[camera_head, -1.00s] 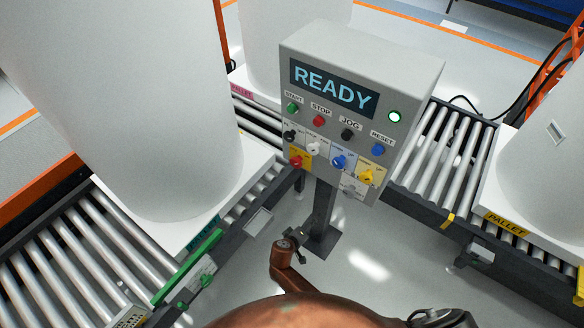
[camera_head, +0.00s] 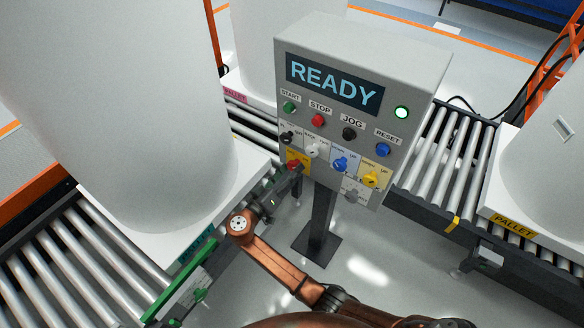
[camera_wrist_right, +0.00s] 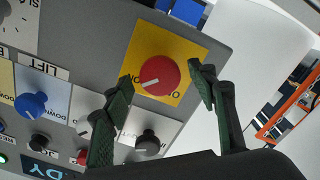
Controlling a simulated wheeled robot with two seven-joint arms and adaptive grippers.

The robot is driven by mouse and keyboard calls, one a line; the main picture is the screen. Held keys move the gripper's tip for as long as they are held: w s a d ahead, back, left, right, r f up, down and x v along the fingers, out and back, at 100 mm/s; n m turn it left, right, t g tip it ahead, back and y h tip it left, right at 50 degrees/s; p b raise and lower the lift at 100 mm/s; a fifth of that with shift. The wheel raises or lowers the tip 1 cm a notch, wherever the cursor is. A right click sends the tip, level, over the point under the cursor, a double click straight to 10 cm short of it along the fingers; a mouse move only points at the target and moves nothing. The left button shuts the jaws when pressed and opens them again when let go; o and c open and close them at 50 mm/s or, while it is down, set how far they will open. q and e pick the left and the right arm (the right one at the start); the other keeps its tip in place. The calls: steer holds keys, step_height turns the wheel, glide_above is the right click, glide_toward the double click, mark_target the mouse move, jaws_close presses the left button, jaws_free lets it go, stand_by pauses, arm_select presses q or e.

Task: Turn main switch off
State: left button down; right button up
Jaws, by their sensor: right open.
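The control panel (camera_head: 405,75) is a grey box on a post, and its screen reads READY. The main switch, a red knob (camera_wrist_right: 158,76) on a yellow plate, is large in the right wrist view with a white mark on its face. In the head view the red knob (camera_head: 294,165) is at the panel's lower left, partly covered by my gripper. My right gripper (camera_wrist_right: 162,84) is open, its two dark green fingers on either side of the knob in that view. I cannot tell whether they touch it. In the head view my right gripper (camera_head: 290,178) points up at the knob. My left gripper is not in view.
Close to the red knob are a black knob (camera_wrist_right: 147,144), a blue knob (camera_wrist_right: 31,105) and a white knob. A large white cylinder (camera_head: 110,110) stands left on a roller conveyor (camera_head: 60,262). Another conveyor (camera_head: 440,150) with a pallet lies right.

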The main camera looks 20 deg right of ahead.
steer(key=shift+x, duration=0.9)
steer(key=shift+c, duration=0.3)
steer(key=c, duration=1.1)
